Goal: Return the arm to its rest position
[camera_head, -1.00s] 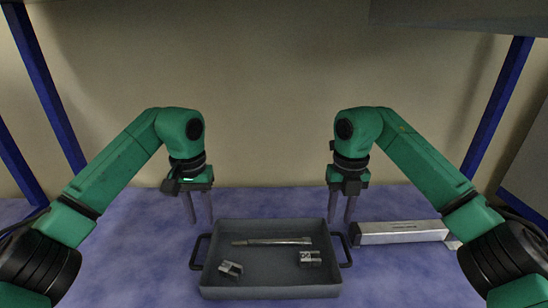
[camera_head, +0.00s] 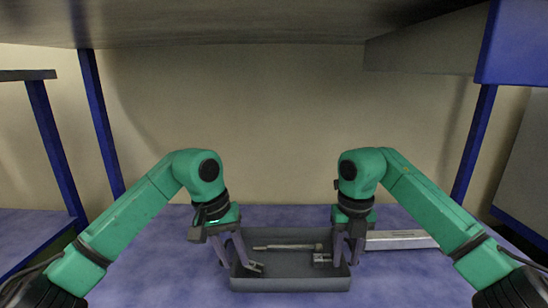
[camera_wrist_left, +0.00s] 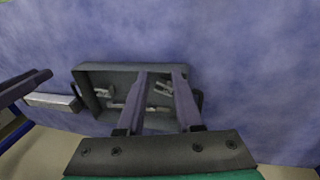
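My left gripper (camera_head: 236,264) is at the left end of the grey tray in the head view. Its two fingers stand apart with a clear gap; they also show in the left wrist view (camera_wrist_left: 161,75), with nothing seen held between them. My right gripper (camera_head: 346,263) is at the tray's right end, its fingers apart and pointing down. Both arms are bent at the elbow. The grey tray (camera_head: 290,284) holds a long metal rod (camera_head: 285,246), a small metal part (camera_head: 256,266) on the left and another (camera_head: 321,259) on the right, partly hidden by the right gripper.
A pale metal bar-shaped block (camera_head: 400,240) lies on the blue table (camera_head: 165,270) right of the tray. Blue posts (camera_head: 100,125) stand at both sides, and a grey shelf (camera_head: 250,35) hangs overhead. The table left of the tray is clear.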

